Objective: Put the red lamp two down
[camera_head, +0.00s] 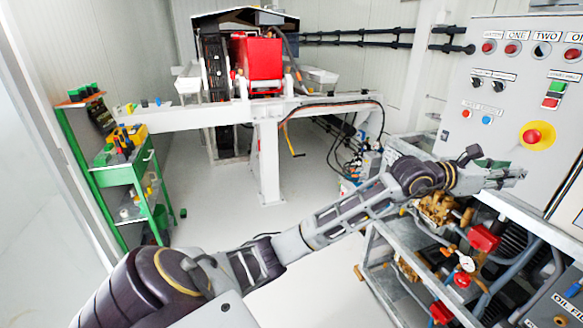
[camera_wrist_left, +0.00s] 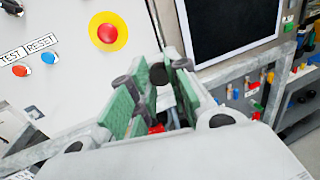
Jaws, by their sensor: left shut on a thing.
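My left gripper (camera_head: 512,177) is in front of the lower part of the grey control panel (camera_head: 475,85). In the left wrist view my left gripper (camera_wrist_left: 153,76) has its green-padded fingers closed around a small, dark, round part. I take this to be the red lamp two (camera_wrist_left: 158,75); its red face cannot be made out there. Under the TWO label on the panel is a dark round opening (camera_head: 541,50) with no red lamp in it. Red lamps (camera_head: 511,48) sit under the labels on both sides. My right gripper is not in view.
Below my left gripper are pump machinery with red parts (camera_head: 483,238) and a metal frame (camera_head: 385,262). A yellow-ringed red stop button (camera_head: 536,136) is close by on the panel. A green tool cart (camera_head: 126,176) stands at left. The middle floor is clear.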

